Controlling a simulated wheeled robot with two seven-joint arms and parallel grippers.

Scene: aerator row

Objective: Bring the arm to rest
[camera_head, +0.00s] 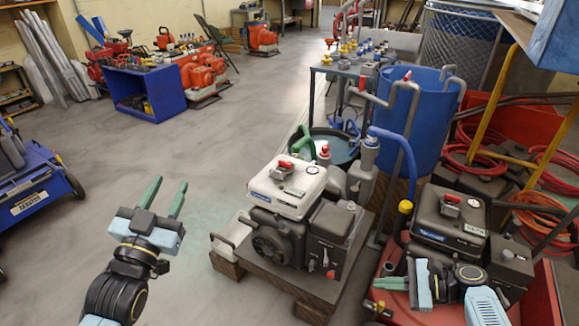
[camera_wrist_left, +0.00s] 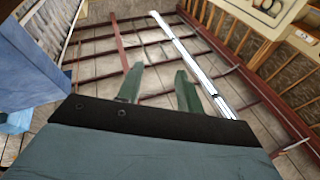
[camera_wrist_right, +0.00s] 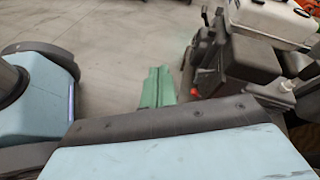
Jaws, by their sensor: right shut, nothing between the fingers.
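My left gripper (camera_head: 165,196) stands over the bare floor at the lower left of the head view. Its two green fingers point up and are apart with nothing between them; they also show apart in the left wrist view (camera_wrist_left: 158,90). My right gripper (camera_head: 385,284) is at the lower right of the head view, in front of the dark engine unit. Its green fingers point left. In the right wrist view its fingers (camera_wrist_right: 158,86) are together, with nothing held.
A white-topped engine (camera_head: 290,187) sits on a wooden pallet between my grippers. A dark engine (camera_head: 448,216) stands close behind my right gripper in a red tray (camera_head: 542,300). A blue barrel (camera_head: 420,120) stands behind. The floor (camera_head: 140,165) at left is clear.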

